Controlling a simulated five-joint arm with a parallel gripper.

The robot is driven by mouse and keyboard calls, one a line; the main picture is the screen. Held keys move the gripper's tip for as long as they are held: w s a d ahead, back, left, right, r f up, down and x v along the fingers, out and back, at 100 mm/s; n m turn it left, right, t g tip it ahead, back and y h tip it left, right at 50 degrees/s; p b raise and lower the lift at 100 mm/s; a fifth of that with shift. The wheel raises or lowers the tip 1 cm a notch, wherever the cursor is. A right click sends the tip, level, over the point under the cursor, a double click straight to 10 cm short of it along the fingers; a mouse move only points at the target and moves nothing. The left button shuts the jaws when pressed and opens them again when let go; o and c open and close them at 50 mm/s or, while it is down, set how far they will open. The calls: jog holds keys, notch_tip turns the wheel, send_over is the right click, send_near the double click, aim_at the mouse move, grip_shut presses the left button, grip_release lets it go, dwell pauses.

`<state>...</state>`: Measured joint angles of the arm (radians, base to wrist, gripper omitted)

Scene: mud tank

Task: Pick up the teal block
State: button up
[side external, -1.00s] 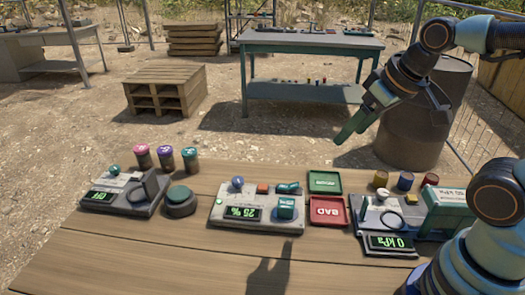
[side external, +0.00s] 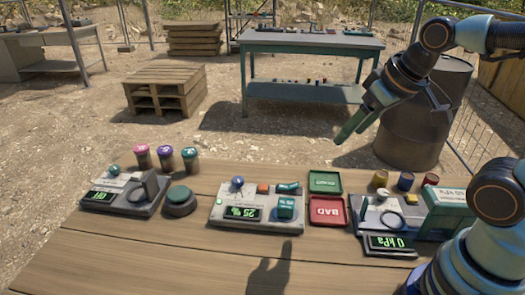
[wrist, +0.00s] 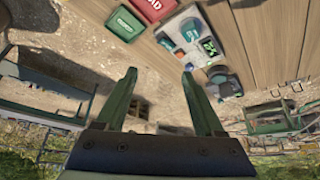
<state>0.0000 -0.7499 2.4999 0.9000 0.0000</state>
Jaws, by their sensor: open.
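The teal block (side external: 286,207) is a small cube with pale markings on top. It sits on the middle grey device (side external: 230,223), right of its green display. In the wrist view the block (wrist: 192,30) shows small on that device, above and right of the gap between my fingers. My gripper (side external: 394,122) is open and empty, high above the table's far side and well apart from the block. Its two green fingers (wrist: 159,74) stand wide apart in the wrist view.
A green tray (side external: 325,182) and a red tray (side external: 328,211) lie right of the middle device. The table's front is clear.

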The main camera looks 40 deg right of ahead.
jog(key=shift+o, duration=1.2)
jog(key=m+g, duration=0.6)
jog(key=m, duration=0.4)
send_over(286, 203)
notch_tip(286, 203, down, 10)
jog(key=f, duration=0.6)
jog(key=shift+w+d, duration=0.15)
jog(key=shift+d, duration=0.1)
jog(key=shift+a+f, duration=0.2)
jog(key=shift+f, duration=2.55)
